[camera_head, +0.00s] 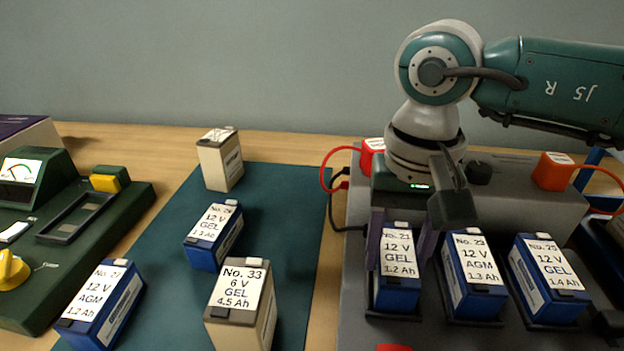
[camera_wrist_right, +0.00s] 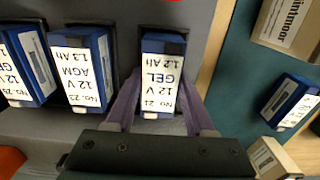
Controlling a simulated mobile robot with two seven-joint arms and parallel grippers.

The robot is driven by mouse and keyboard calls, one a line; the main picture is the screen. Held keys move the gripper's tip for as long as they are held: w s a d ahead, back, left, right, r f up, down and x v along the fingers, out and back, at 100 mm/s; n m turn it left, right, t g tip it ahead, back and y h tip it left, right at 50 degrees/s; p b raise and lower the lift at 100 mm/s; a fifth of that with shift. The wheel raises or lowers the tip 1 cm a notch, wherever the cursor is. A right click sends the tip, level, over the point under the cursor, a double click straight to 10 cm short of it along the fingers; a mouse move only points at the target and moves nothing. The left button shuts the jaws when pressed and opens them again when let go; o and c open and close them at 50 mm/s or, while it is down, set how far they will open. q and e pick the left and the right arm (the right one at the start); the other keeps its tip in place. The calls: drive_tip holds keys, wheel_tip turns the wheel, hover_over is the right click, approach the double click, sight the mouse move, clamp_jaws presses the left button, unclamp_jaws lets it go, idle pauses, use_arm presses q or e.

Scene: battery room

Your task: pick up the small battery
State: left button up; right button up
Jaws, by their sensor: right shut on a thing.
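A small blue battery (camera_head: 396,288) with a white label, "No. 21 12 V GEL 1.2 Ah", stands upright in the left slot of a grey charger (camera_head: 350,265). My right gripper (camera_head: 402,238) is over it, its purple fingers on both sides, shut on it. The same battery (camera_wrist_right: 160,85) shows between the fingers (camera_wrist_right: 159,103) in the right wrist view. Its base appears to be in the slot. Blue batteries No. 23 (camera_head: 472,275) and No. 25 (camera_head: 550,280) stand in the slots to its right. My left gripper is not in view.
On the green mat (camera_head: 290,220) stand two blue batteries (camera_head: 213,236) (camera_head: 100,305) and two beige ones (camera_head: 240,305) (camera_head: 221,160). A dark green tester (camera_head: 130,200) is at the left. Red plugs (camera_head: 372,155) (camera_head: 555,172) with cables sit at the charger's back.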

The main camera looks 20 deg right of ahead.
clamp_jaws()
drive_tip(key=shift+r, duration=0.2)
idle(0.3)
